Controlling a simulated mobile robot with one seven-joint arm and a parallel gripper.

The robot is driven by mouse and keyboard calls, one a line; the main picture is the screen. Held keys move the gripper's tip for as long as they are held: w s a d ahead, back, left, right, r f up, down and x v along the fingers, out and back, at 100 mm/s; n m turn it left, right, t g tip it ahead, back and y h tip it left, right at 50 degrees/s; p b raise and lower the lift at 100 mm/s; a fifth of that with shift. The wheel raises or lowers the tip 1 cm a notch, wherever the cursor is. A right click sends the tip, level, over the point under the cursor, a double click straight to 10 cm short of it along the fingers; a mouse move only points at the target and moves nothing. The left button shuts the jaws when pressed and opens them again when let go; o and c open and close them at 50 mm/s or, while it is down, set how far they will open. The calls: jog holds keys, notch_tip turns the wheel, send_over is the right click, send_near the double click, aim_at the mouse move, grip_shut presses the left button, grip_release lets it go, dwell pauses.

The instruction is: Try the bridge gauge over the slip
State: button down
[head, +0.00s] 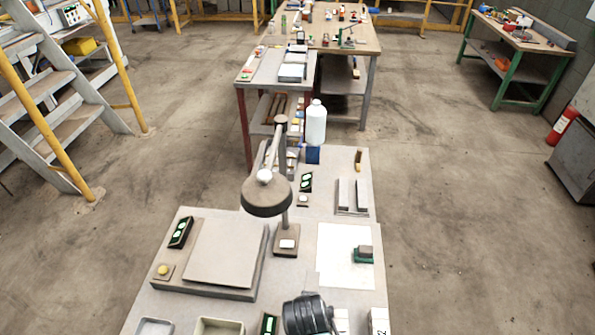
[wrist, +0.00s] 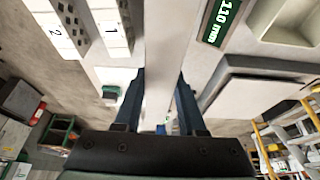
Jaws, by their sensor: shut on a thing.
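My gripper (wrist: 160,88) has its two blue fingers closed on a plain pale grey piece (wrist: 165,40), probably the bridge gauge; its far end runs out of the wrist view. In the head view my dark wrist (head: 305,315) is at the bottom edge and hides the held piece. A small grey block, likely the slip (head: 364,251), sits on a green base on a white sheet (head: 335,270). The green-based block also shows in the wrist view (wrist: 110,92), apart from the held piece. White pieces marked 1 (wrist: 115,38) and 2 (wrist: 60,30) lie beside my gripper.
A lamp (head: 267,197) stands in the middle of the bench, left of the sheet. A thick grey plate (head: 225,252) fills the left, with trays in front. A grey two-post piece (head: 352,197) and a white bottle (head: 316,123) stand farther back.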

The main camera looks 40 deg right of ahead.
jog(key=shift+s+f+b, duration=0.2)
jog(key=shift+f+b, duration=0.3)
jog(key=shift+b, duration=0.05)
jog(key=shift+f+b, duration=1.65)
jog(key=shift+w, duration=0.1)
jog(key=shift+a+f+b, duration=0.1)
jog(key=shift+f+b, duration=0.45)
jog(key=shift+f, duration=0.75)
dwell(0.3)
jog(key=shift+r, duration=0.15)
jog(key=shift+r+p, duration=3)
jog(key=shift+p, duration=0.25)
